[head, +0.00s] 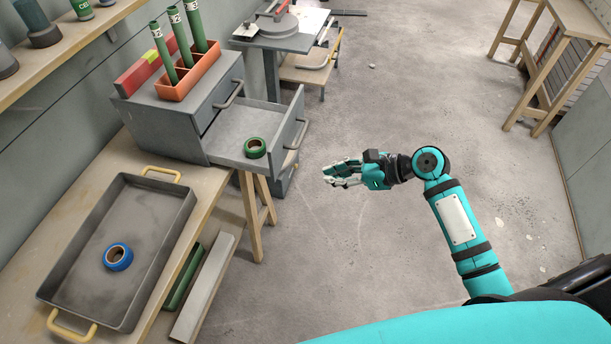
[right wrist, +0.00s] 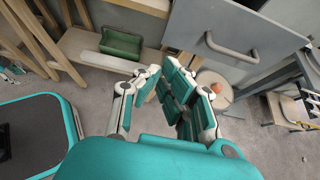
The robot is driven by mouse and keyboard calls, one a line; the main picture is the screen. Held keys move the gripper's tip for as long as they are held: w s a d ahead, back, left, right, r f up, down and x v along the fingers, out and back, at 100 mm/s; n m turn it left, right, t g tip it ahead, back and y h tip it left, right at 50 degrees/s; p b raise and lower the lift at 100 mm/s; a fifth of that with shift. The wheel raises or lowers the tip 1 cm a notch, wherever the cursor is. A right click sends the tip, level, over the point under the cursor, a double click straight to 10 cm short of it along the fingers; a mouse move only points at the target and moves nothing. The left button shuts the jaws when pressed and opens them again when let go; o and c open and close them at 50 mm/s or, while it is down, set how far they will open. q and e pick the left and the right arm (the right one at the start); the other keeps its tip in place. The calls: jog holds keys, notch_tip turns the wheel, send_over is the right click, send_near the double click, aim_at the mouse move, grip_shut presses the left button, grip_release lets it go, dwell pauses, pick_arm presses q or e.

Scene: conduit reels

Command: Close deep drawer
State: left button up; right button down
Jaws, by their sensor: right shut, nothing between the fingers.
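The deep drawer (head: 235,146) is pulled out of the grey cabinet (head: 150,118) on the workbench. A green tape roll (head: 255,148) lies inside it. The drawer's front carries a bar handle (head: 296,134). My right gripper (head: 328,174) is shut and empty, in the air to the right of the drawer front and apart from it. In the right wrist view the grey drawer front (right wrist: 205,18) and its handle (right wrist: 230,48) are beyond the fingers (right wrist: 158,72). My left gripper is not in view.
A metal tray (head: 85,270) with yellow handles holds a blue tape roll (head: 118,257) on the bench (head: 165,285). Green tubes (head: 180,45) stand in an orange holder (head: 190,80) on the cabinet. Open floor (head: 400,90) lies right of the drawer.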

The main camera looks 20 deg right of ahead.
aim_at(253, 168)
pick_arm(q)
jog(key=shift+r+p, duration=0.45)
jog(key=shift+p, duration=0.05)
pick_arm(e)
jog(key=a+r+x, duration=0.1)
jog(key=x, duration=1.1)
jog(key=shift+w+a+r, duration=0.2)
jog(key=shift+w+r, duration=0.05)
jog(key=shift+w, duration=0.1)
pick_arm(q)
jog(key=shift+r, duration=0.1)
